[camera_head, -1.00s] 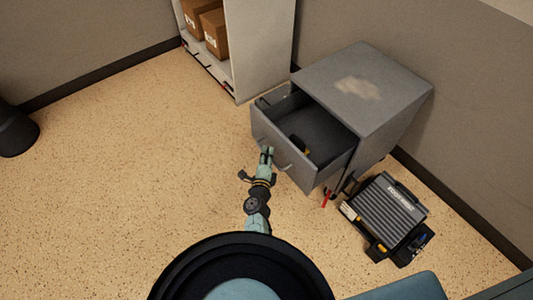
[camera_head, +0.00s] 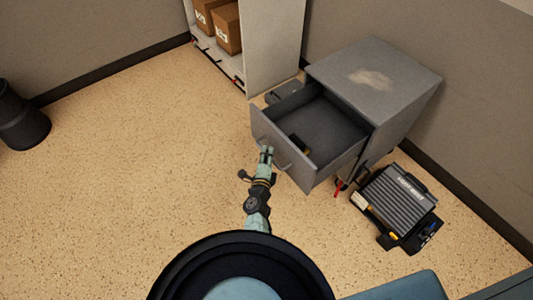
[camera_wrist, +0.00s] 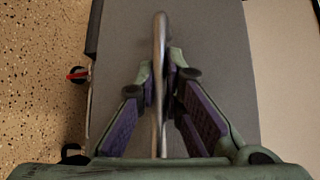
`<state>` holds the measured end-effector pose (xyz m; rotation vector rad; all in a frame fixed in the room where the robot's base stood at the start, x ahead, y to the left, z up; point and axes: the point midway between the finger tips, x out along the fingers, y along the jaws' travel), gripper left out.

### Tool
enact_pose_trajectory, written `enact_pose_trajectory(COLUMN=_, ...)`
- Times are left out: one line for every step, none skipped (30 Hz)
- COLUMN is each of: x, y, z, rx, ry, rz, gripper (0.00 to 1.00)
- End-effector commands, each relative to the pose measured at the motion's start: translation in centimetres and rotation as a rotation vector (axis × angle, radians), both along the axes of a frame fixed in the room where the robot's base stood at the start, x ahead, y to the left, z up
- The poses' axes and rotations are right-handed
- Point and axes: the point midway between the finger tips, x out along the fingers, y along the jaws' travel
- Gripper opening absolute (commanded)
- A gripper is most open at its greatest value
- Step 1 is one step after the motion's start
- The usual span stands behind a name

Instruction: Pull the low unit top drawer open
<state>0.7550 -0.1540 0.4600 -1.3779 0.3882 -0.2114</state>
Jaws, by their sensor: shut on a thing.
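The low unit (camera_head: 380,75) is a grey metal cabinet at the right of centre in the head view. Its top drawer (camera_head: 310,178) stands well open toward me, and a small dark and yellow item (camera_head: 299,144) lies inside. The drawer's bar handle (camera_head: 284,161) is on its front. My gripper (camera_head: 266,153) is at this handle. In the wrist view, the fingers of my gripper (camera_wrist: 162,75) are shut on the metal handle (camera_wrist: 160,40), with the grey drawer front (camera_wrist: 215,60) behind it.
A grey ridged case (camera_head: 395,200) lies on the floor right of the unit. A pale shelf (camera_head: 275,45) with brown boxes (camera_head: 227,28) stands behind left. A dark bin (camera_head: 20,115) is at far left. The speckled floor (camera_head: 130,170) between is clear.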

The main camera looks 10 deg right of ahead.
Motion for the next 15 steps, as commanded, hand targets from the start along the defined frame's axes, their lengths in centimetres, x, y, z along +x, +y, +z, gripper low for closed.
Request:
enact_pose_trajectory(x=0.01, y=0.1, z=-0.07, rx=-0.001, ry=0.002, rz=0.003, gripper=0.0)
enact_pose_trajectory(x=0.01, y=0.09, z=-0.08, rx=-0.001, ry=0.002, rz=0.003, gripper=0.0)
enact_pose_trajectory(x=0.01, y=0.09, z=-0.08, rx=-0.001, ry=0.002, rz=0.003, gripper=0.0)
enact_pose_trajectory(x=0.01, y=0.09, z=-0.08, rx=-0.001, ry=0.002, rz=0.003, gripper=0.0)
enact_pose_trajectory(x=0.01, y=0.09, z=-0.08, rx=-0.001, ry=0.002, rz=0.003, gripper=0.1)
enact_pose_trajectory(x=0.01, y=0.09, z=-0.08, rx=-0.001, ry=0.002, rz=0.003, gripper=0.12)
enact_pose_trajectory(x=0.01, y=0.09, z=-0.08, rx=-0.001, ry=0.002, rz=0.003, gripper=0.14)
enact_pose_trajectory(x=0.01, y=0.08, z=-0.07, rx=-0.001, ry=0.002, rz=0.003, gripper=0.16)
enact_pose_trajectory(x=0.02, y=0.07, z=-0.06, rx=0.0, ry=0.001, rz=0.002, gripper=0.19)
enact_pose_trajectory(x=0.02, y=0.07, z=-0.05, rx=0.0, ry=0.001, rz=0.002, gripper=0.21)
enact_pose_trajectory(x=0.01, y=0.06, z=-0.05, rx=0.0, ry=0.001, rz=0.001, gripper=0.23)
enact_pose_trajectory(x=0.01, y=0.05, z=-0.04, rx=0.0, ry=0.001, rz=0.001, gripper=0.26)
enact_pose_trajectory(x=0.01, y=0.04, z=-0.03, rx=0.0, ry=0.001, rz=0.001, gripper=0.28)
enact_pose_trajectory(x=0.01, y=0.03, z=-0.03, rx=0.0, ry=0.001, rz=0.001, gripper=0.29)
enact_pose_trajectory(x=0.01, y=0.03, z=-0.02, rx=0.0, ry=0.001, rz=0.001, gripper=0.29)
